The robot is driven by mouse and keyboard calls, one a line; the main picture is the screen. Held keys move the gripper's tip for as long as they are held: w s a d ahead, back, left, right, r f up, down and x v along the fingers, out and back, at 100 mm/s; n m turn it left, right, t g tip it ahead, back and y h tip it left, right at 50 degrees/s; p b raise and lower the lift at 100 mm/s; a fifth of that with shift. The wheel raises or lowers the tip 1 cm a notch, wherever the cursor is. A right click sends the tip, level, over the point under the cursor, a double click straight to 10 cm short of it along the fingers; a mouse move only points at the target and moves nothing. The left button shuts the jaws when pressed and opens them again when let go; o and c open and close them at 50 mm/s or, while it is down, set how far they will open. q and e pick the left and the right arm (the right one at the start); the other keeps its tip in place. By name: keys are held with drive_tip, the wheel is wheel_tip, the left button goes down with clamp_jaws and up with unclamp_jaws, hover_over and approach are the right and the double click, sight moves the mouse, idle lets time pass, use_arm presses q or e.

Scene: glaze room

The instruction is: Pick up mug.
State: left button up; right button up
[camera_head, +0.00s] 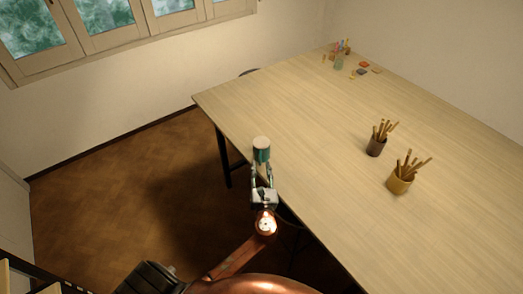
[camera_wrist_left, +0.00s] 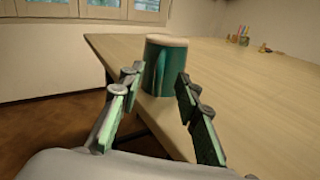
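A teal green mug (camera_head: 262,155) with a pale top stands upright at the left edge of the wooden table. In the left wrist view the mug (camera_wrist_left: 163,70) is straight ahead, with its handle facing the camera. My left gripper (camera_head: 262,168) is at the table edge, right in front of the mug. In the left wrist view its fingers (camera_wrist_left: 158,84) are spread, one to each side of the mug's near side. I cannot tell whether either finger touches it. My right gripper is in neither view.
The wooden table (camera_head: 310,130) is mostly bare around the mug. A dark cup of sticks (camera_head: 376,147) and a yellow cup of sticks (camera_head: 399,185) stand to the right. A jar (camera_head: 339,62) and small coloured blocks (camera_head: 362,71) lie at the far corner.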

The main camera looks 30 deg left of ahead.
sight(260, 158)
use_arm(q)
drive_tip(key=x, duration=0.5)
drive_tip(key=shift+r, duration=0.25)
drive_tip(key=shift+s+d, duration=0.1)
clamp_jaws()
drive_tip(key=shift+r, duration=0.1)
